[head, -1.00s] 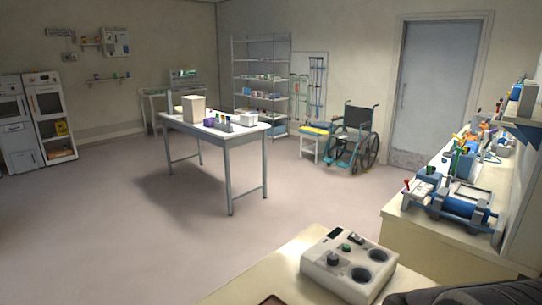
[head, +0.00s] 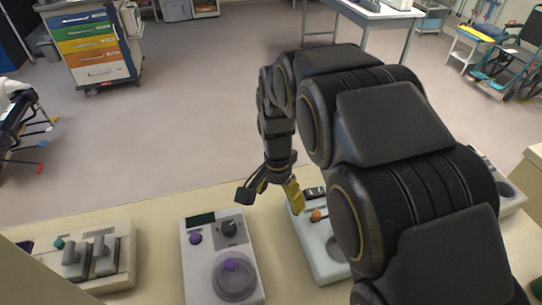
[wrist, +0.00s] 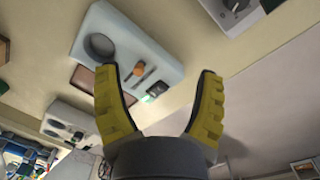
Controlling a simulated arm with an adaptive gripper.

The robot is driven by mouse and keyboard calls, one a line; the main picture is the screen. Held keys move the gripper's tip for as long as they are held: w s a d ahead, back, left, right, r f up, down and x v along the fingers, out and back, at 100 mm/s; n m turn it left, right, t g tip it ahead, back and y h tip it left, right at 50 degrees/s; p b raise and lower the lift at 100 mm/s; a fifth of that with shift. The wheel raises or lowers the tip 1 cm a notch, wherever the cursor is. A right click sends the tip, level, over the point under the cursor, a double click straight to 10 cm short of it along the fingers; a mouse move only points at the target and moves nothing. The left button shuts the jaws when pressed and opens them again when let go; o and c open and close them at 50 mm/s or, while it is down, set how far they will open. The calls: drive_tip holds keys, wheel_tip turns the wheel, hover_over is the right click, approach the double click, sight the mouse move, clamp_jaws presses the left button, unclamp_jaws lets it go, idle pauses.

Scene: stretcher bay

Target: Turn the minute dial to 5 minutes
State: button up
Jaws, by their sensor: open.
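A white device (head: 197,262) on the counter carries a display, a small purple knob (head: 195,238), a dark dial (head: 229,228) on a grey plate, and a large round part with a purple centre (head: 231,265). No minute markings are readable, so I cannot tell surely which knob is the minute dial. A pale blue device (head: 322,251) to its right has an orange knob (head: 316,215); it also shows in the wrist view (wrist: 122,35). My gripper (head: 270,202) is open and empty, above the counter between these two devices. Its yellow fingers (wrist: 157,72) are spread apart.
A white device with round wells (wrist: 75,122) stands beyond the pale blue one. My arm hides part of the counter's right side. A coloured drawer cart (head: 90,50) stands on the floor.

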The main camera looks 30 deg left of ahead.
hover_over(228, 225)
wheel_tip(228, 225, down, 8)
drive_tip(key=shift+a+r, duration=0.1)
drive_tip(key=f, duration=0.7)
drive_tip(key=shift+d+f, duration=0.2)
drive_tip(key=shift+f, duration=0.15)
drive_tip(key=shift+c, duration=0.5)
drive_tip(key=c, duration=1)
